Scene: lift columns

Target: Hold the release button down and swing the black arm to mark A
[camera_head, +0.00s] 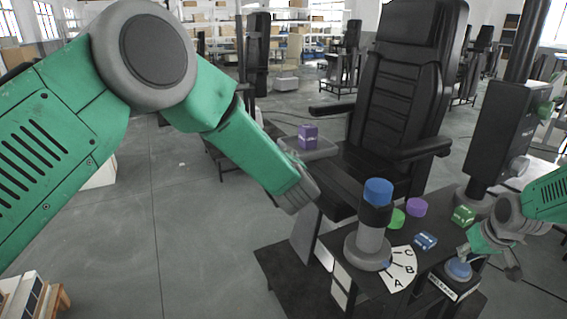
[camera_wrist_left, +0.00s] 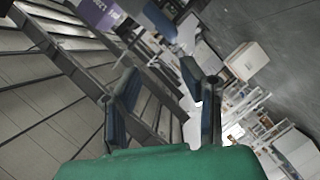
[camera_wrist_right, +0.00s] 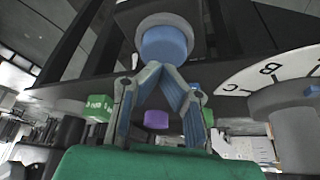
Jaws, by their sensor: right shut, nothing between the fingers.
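A grey post (camera_head: 370,246) stands on a black table, with a black part (camera_head: 374,214) and a blue cap (camera_head: 378,190) on top. I cannot tell how far the black arm extends. A white dial (camera_head: 402,270) marked A, B, C lies at the post's foot, with a small blue pointer (camera_head: 387,264) at its inner edge. The blue release button (camera_head: 459,268) sits on a black box. My right gripper (camera_wrist_right: 172,68) is shut and empty, its tips at the button; contact is unclear. My left gripper (camera_head: 305,200) is open and empty, left of the post.
A green block (camera_head: 463,215), a blue block (camera_head: 425,241), a purple cylinder (camera_head: 417,207) and a green cylinder (camera_head: 396,219) stand on the table. A black chair (camera_head: 405,90) is behind, with a purple box (camera_head: 308,136) to its left. Open floor lies left.

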